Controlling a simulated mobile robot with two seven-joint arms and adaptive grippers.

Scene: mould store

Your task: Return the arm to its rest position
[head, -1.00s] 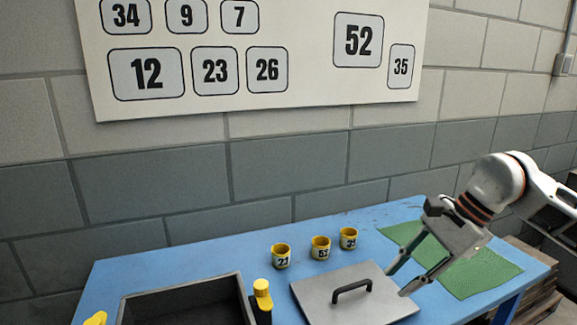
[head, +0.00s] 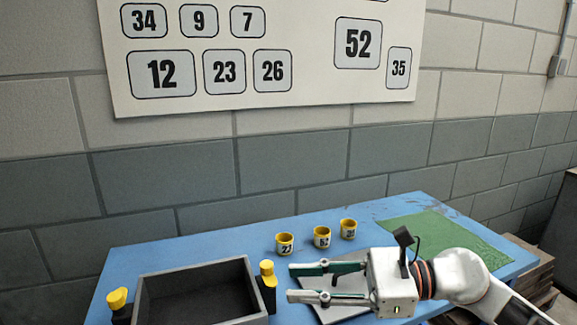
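My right gripper (head: 291,283) comes in from the right with its two fingers pointing left. The fingers are spread apart with nothing between them. My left gripper is not in view.
On the blue table (head: 210,246) stand three yellow numbered cups (head: 284,243) behind the gripper. An open dark box (head: 165,270) is at front left, with yellow-topped black pieces (head: 267,280) on both sides. A green mat (head: 440,230) lies at the right.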

